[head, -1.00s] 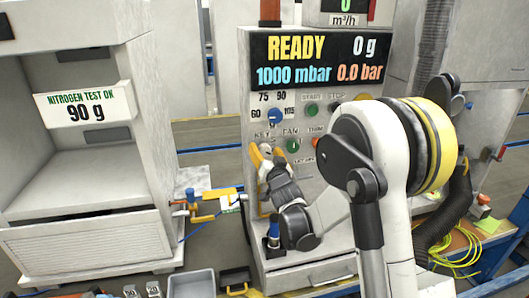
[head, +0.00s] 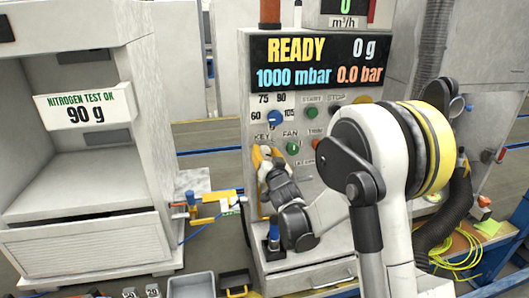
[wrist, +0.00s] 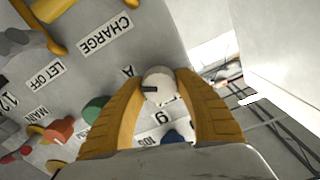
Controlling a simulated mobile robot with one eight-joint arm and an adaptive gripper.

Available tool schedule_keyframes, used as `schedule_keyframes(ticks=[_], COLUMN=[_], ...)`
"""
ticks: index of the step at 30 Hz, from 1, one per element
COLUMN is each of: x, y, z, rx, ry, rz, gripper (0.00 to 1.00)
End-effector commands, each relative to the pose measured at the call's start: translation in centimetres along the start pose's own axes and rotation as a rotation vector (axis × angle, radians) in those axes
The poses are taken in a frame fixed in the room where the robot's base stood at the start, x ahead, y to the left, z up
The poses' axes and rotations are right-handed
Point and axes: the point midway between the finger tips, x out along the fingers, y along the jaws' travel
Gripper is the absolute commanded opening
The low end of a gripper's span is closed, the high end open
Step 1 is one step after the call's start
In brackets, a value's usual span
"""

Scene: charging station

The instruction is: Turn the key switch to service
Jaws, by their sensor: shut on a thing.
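The key switch (wrist: 158,85) is a round, pale grey knob with a short dark slot on its face, in the middle of the wrist view. My gripper (wrist: 160,80) has its two yellow fingers closed on the knob, one on each side. In the head view my gripper (head: 264,154) is at the panel just below the KEY label (head: 264,138). There the fingers hide the switch. Most of the label beside the knob is hidden in the wrist view, so I cannot read the switch's position.
The control panel (head: 330,115) carries a blue selector knob (head: 274,117) above the gripper and a green FAN button (head: 292,148) to its right. A yellow handle (wrist: 52,10) sticks out near the CHARGE label in the wrist view. A blue-capped item (head: 274,232) stands below my wrist.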

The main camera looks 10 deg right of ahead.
Motion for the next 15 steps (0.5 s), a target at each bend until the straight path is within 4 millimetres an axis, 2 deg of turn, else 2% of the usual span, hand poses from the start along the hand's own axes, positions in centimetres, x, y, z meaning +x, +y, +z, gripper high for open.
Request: schedule_keyframes(ticks=[8,15], x=[0.03,0.01], y=[-0.07,-0.14], z=[0.03,0.05], rx=[-0.168,-0.391], ry=[0.001,0.001], rz=[-0.001,-0.002], gripper=[0.07,0.07])
